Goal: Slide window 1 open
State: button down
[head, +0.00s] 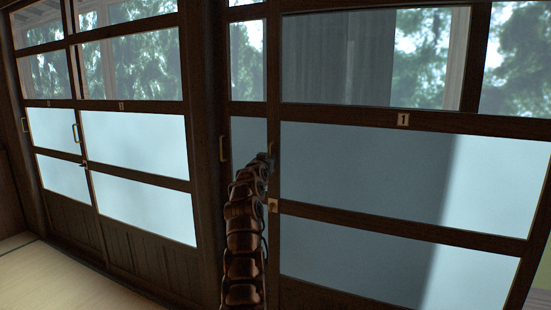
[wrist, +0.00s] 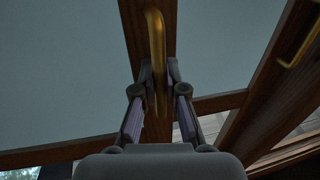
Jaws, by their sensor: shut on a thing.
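Window 1 (head: 403,134) is a large dark wood sliding panel with glass panes, filling the right of the head view. A small plate with a "1" (head: 403,119) sits on its middle rail. My gripper (head: 267,160) is at the window's left stile. In the wrist view, my gripper (wrist: 159,74) has its two fingers closed around an upright brass handle (wrist: 156,35) on a dark wooden stile. In the head view the gripper hides most of this handle.
A second brass handle (head: 222,148) is on the stile to the left; another handle (wrist: 300,45) shows at right in the wrist view. Further left are more glazed panels (head: 135,145) with their own handles. Tatami floor (head: 50,275) is clear at lower left.

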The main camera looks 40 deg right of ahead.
jog(key=shift+w+a+f, duration=0.1)
jog(key=shift+w+a, duration=0.1)
jog(key=c, duration=1.3)
grip_release()
jog(key=shift+s+d, duration=0.1)
jog(key=shift+o, duration=0.5)
jog(key=shift+s+d, duration=0.1)
jog(key=shift+s, duration=0.1)
jog(key=v, duration=0.7)
jog(key=shift+a, duration=0.2)
